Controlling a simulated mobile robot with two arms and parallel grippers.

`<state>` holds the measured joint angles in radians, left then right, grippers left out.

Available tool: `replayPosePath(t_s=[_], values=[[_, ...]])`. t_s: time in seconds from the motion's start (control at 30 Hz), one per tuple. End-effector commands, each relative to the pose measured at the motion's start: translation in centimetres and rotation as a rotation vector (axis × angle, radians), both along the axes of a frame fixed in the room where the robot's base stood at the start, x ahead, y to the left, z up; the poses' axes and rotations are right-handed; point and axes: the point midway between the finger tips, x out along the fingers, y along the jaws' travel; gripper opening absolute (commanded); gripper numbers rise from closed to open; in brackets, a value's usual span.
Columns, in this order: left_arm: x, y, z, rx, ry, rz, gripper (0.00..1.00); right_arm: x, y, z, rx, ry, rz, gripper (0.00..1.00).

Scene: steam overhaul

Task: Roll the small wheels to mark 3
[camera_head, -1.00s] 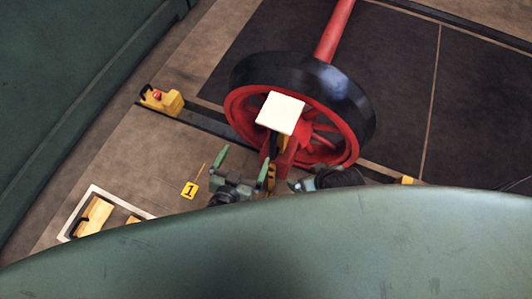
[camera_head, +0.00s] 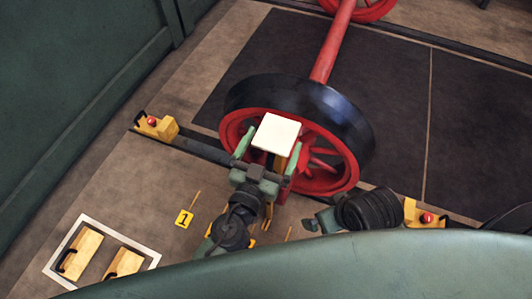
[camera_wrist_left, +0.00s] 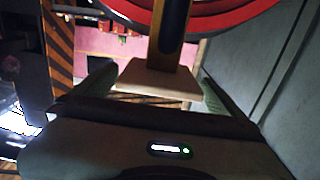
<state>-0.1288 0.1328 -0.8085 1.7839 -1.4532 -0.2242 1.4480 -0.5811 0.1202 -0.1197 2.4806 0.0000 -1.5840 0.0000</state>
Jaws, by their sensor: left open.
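The small wheelset has a red spoked wheel with a black tyre (camera_head: 341,122), a red axle (camera_head: 334,47) and a second wheel (camera_head: 372,8) at the top edge. A pale square plate (camera_head: 276,133) stands before the near wheel. In the left wrist view the plate (camera_wrist_left: 158,82) sits at the end of a dark post with yellow edges (camera_wrist_left: 170,30). My left gripper (camera_head: 267,150) is open, its green fingers on either side of the plate; contact cannot be told. My right gripper (camera_head: 318,222) is partly hidden. A yellow mark 1 (camera_head: 184,219) lies left; mark 3 is not seen.
Yellow blocks with red buttons stand left (camera_head: 157,127) and right (camera_head: 425,214) along the dark rail. Two yellow wedges with black handles (camera_head: 81,253) (camera_head: 123,263) lie in a white floor frame (camera_head: 59,246). A green wall (camera_head: 70,100) bounds the left.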

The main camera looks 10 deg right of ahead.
Motion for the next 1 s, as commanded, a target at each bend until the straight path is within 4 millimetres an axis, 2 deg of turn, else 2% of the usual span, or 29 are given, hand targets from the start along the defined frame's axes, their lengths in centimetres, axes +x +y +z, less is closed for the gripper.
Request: replayPosePath(t_s=[0.2, 0.47, 0.5, 0.8, 0.83, 1.0], values=[[1.43, -0.95, 0.00, 0.001, -0.001, 0.000, 1.00, 0.07, 0.01, 0.36, 0.000, -0.003, 0.000, 1.00], [1.53, -1.04, -0.08, 0.001, 0.001, 0.000, 1.00, 0.08, 0.02, 0.34, 0.000, -0.003, 0.000, 1.00], [1.54, -1.03, -0.08, 0.001, 0.001, 0.000, 0.97, 0.08, 0.02, 0.34, 0.000, -0.003, 0.000, 1.00], [1.51, -1.01, -0.09, 0.001, 0.001, 0.000, 0.14, 0.07, 0.03, 0.33, 0.000, -0.003, 0.001, 1.00], [1.51, -1.01, -0.09, 0.001, 0.001, 0.000, 0.79, 0.07, 0.03, 0.33, 0.000, -0.003, 0.001, 1.00], [1.51, -1.01, -0.09, 0.001, 0.001, 0.000, 0.32, 0.08, 0.03, 0.33, 0.000, -0.003, 0.001, 1.00]])
